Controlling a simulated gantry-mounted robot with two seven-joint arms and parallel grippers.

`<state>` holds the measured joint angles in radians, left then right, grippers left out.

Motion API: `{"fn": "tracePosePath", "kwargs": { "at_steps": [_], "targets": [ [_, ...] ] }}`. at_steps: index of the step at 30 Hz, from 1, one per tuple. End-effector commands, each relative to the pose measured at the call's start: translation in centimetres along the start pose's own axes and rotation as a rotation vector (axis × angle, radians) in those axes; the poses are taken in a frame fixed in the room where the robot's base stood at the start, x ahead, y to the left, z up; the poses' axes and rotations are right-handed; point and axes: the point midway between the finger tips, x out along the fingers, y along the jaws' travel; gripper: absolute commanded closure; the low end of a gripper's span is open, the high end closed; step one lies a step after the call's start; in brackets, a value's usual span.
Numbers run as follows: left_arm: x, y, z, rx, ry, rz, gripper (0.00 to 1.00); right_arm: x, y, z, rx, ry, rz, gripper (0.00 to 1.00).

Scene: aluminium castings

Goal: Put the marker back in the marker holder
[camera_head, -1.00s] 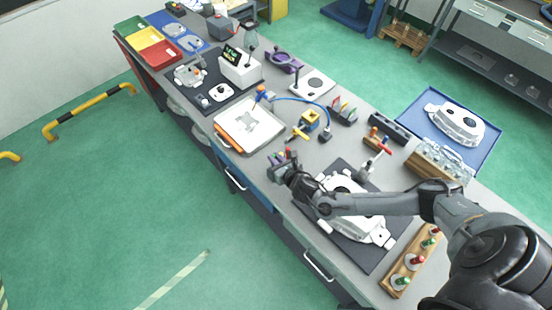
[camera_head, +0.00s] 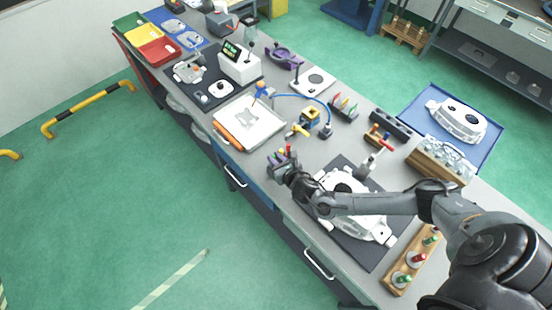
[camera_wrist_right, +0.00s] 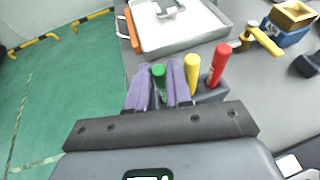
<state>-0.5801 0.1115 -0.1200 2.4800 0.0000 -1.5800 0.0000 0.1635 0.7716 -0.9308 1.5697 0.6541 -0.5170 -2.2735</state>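A grey marker holder (camera_wrist_right: 213,93) shows in the right wrist view, just right of my fingers. A yellow marker (camera_wrist_right: 192,73) and a red marker (camera_wrist_right: 218,65) stand upright in it. My right gripper (camera_wrist_right: 159,88) has its purple fingers on either side of a green marker (camera_wrist_right: 158,74), with no clear gap. The green marker is upright, in line with the other two; its lower end is hidden. In the head view my right gripper (camera_head: 280,160) is at the bench's front edge, with the red marker (camera_head: 289,149) beside it. My left gripper is not in view.
A white casting (camera_head: 353,208) on a dark mat lies under my right forearm. A wooden rack (camera_head: 398,283) stands at the near right.

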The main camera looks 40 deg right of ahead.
Motion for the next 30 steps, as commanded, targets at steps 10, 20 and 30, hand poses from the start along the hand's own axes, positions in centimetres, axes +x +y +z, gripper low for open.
{"fn": "tracePosePath", "kwargs": {
  "at_steps": [10, 20, 30],
  "targets": [
    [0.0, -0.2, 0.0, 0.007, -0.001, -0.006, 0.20, 0.0, 0.0, 0.1, 0.000, 0.000, 0.000, 0.54],
    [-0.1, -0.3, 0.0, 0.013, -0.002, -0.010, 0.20, -2.3, 0.0, 0.0, -0.001, 0.002, 0.001, 0.54],
    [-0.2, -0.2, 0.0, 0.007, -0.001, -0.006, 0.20, -8.1, 0.0, -0.1, 0.000, 0.003, 0.002, 0.54]
  ]
}}
